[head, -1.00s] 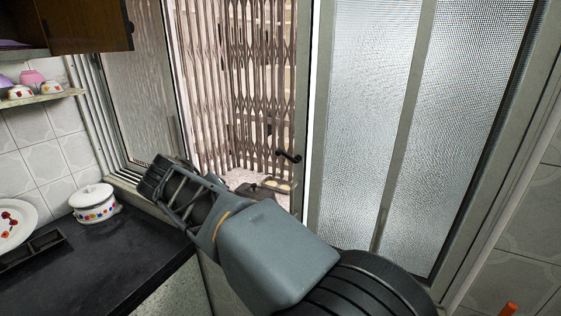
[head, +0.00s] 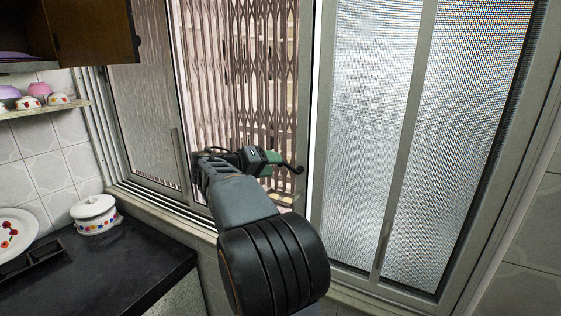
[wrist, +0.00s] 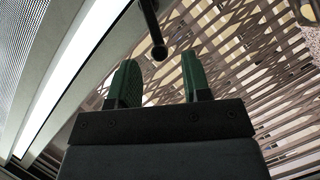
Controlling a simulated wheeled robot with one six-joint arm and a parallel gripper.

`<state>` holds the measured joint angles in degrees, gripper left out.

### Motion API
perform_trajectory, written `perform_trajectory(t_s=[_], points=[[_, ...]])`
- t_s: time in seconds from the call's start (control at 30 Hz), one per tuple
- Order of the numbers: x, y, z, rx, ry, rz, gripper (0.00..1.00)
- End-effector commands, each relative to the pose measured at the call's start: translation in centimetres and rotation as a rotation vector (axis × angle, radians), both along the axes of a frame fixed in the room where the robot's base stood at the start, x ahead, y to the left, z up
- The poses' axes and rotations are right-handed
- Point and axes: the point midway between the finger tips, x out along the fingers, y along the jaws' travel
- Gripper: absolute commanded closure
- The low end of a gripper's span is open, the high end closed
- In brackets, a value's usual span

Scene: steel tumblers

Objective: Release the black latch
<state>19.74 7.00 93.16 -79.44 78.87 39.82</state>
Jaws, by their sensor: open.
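The black latch (head: 293,167) is a small dark handle on the grey edge frame of the window, beside the opening. In the wrist view the latch (wrist: 151,27) comes down from the top edge, and its rounded end lies just ahead of the gap between my fingers. My gripper (head: 274,159) is open, with green finger pads, and points right toward the latch in the head view. In the wrist view my gripper (wrist: 160,65) shows both fingers apart with nothing between them. Whether a finger touches the latch I cannot tell.
Frosted glass panels (head: 365,120) stand right of the opening. A folding metal grille (head: 235,75) lies behind it. A dark counter (head: 110,260) at the lower left holds a white lidded pot (head: 96,215) and a plate (head: 12,232). A shelf with cups is above.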

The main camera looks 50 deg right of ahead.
Motion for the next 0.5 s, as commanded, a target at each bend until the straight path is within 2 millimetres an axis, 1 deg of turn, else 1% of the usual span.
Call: perform_trajectory(t_s=[0.03, 0.2, 0.33, 0.5], points=[[-0.2, -0.8, 0.0, 0.001, 0.002, -0.004, 0.56], [-0.5, -2.7, -0.5, 0.001, 0.001, -0.001, 0.56], [-0.7, -3.5, -0.7, 0.001, 0.000, 0.000, 0.56], [-0.7, -3.9, -0.9, 0.001, 0.001, 0.001, 0.56]])
